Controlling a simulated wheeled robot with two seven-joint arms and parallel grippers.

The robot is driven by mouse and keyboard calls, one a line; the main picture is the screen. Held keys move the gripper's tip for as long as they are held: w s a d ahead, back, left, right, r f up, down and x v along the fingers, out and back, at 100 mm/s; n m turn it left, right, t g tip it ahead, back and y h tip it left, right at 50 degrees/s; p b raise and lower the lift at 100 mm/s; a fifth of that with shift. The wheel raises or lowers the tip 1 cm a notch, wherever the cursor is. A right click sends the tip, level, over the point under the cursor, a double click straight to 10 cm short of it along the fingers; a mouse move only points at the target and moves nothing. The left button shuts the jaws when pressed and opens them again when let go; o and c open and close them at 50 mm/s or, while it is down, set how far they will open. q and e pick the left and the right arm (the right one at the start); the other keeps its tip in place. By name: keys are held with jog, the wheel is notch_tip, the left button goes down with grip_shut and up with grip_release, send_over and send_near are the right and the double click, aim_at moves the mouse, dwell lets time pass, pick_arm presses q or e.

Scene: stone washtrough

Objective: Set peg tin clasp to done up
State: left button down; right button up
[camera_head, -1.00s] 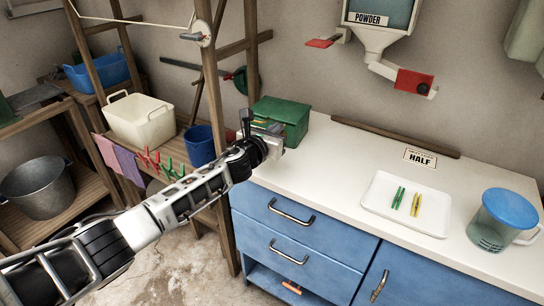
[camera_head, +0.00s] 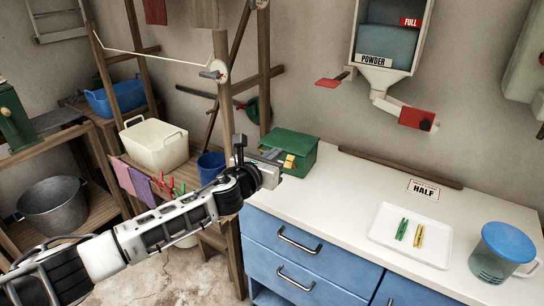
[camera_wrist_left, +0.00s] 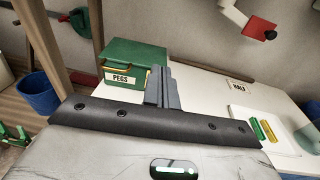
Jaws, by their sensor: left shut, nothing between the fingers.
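The peg tin (camera_head: 300,147) is a green lidded box at the back left end of the white counter. In the left wrist view the tin (camera_wrist_left: 142,54) shows a white "PEGS" label and a yellow bar along its front. A small yellow piece, which looks like the clasp (camera_head: 289,161), shows on its front in the head view. I cannot tell whether the clasp is done up. My left gripper (camera_head: 272,154) is shut and empty, just in front of the tin. Its fingers (camera_wrist_left: 162,88) overlap the tin's right front corner in the wrist view; contact is unclear. My right gripper is out of view.
A white tray (camera_head: 380,238) with a green peg and a yellow peg lies on the counter, beside a blue-lidded jug (camera_head: 500,250). A powder dispenser (camera_head: 385,45) hangs above. Wooden shelving with a cream tub (camera_head: 155,146) stands left. The counter between tin and tray is clear.

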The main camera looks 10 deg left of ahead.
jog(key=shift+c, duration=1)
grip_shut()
pick_arm(q)
jog(key=s+d+f+n+g, duration=0.2)
jog(key=s+f+n, duration=0.6)
jog(key=s+n, duration=0.1)
jog(key=s+d+f+n+g, duration=0.1)
jog(key=s+d+f+n, duration=0.2)
jog(key=s+f+n, duration=0.55)
jog(key=s+a+f+n+g+y, duration=0.1)
jog(key=s+a+f+n, duration=0.2)
jog(key=s+n, duration=0.6)
jog(key=s+a+f+n+g+y, duration=0.1)
jog(key=s+a+f+n, duration=0.3)
jog(key=s+n, duration=0.5)
jog(key=shift+s+a+f+n+g, duration=0.15)
jog(key=shift+s+f+n+g, duration=0.2)
jog(key=shift+n+g, duration=0.3)
